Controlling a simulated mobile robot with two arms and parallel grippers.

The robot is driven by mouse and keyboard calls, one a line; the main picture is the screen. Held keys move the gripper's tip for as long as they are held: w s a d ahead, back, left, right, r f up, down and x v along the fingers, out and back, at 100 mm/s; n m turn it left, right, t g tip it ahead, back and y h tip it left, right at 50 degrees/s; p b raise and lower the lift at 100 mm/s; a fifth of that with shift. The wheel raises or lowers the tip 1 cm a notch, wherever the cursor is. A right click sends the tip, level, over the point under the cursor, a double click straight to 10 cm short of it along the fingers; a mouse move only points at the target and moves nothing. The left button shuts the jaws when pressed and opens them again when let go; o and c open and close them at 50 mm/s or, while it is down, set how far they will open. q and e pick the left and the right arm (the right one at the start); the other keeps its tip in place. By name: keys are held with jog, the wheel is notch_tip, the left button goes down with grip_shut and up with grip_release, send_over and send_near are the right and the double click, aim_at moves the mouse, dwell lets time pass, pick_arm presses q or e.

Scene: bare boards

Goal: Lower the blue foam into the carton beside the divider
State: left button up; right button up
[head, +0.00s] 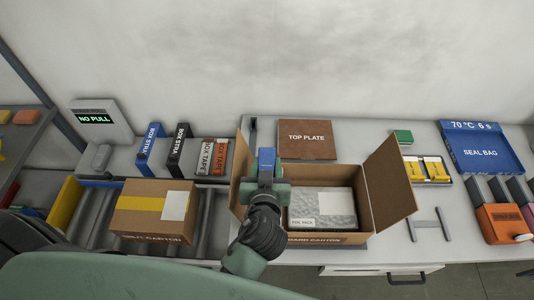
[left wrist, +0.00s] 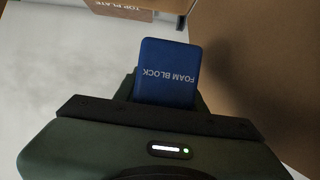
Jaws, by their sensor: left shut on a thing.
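The blue foam block (head: 266,157) is upright between the jaws of my left gripper (head: 266,182). In the left wrist view the block (left wrist: 168,60), lettered FOAM BLOCK, stands out past the shut gripper (left wrist: 168,103). The open carton (head: 391,184) has its right flap spread outward. My left gripper is over the carton's left part, and my arm hides the area below it. A grey, labelled pack (head: 322,203) lies inside the carton, right of the gripper. I cannot make out the divider. The block's depth relative to the rim is unclear. My right gripper is not in view.
A brown TOP PLATE (head: 307,151) lies behind the carton. A taped closed carton (head: 135,217) sits on rollers at left. Blue, black and brown boxes (head: 165,150) stand behind it. A yellow-filled tray (head: 426,180) and a blue SEAL BAG tray (head: 477,130) are at right.

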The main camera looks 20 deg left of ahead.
pick_arm(q)
jog(key=shift+s+d+r, duration=0.15)
jog(key=shift+s+r, duration=0.05)
jog(key=shift+s, duration=0.3)
jog(key=shift+f, duration=0.15)
jog(key=shift+w+f+b, duration=0.2)
jog(key=shift+f+b, duration=0.3)
jog(key=shift+f, duration=0.05)
jog(key=shift+f+b, duration=0.6)
jog(key=shift+f, duration=0.1)
jog(key=shift+f+b, duration=0.7)
jog(key=shift+f, duration=0.25)
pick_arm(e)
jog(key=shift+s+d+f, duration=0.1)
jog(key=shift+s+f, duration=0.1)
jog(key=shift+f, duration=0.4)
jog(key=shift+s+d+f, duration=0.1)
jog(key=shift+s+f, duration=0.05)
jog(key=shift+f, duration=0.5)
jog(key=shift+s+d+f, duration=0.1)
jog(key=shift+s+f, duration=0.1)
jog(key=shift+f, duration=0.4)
pick_arm(q)
jog(key=shift+s, duration=0.1)
jog(key=o, duration=1.4)
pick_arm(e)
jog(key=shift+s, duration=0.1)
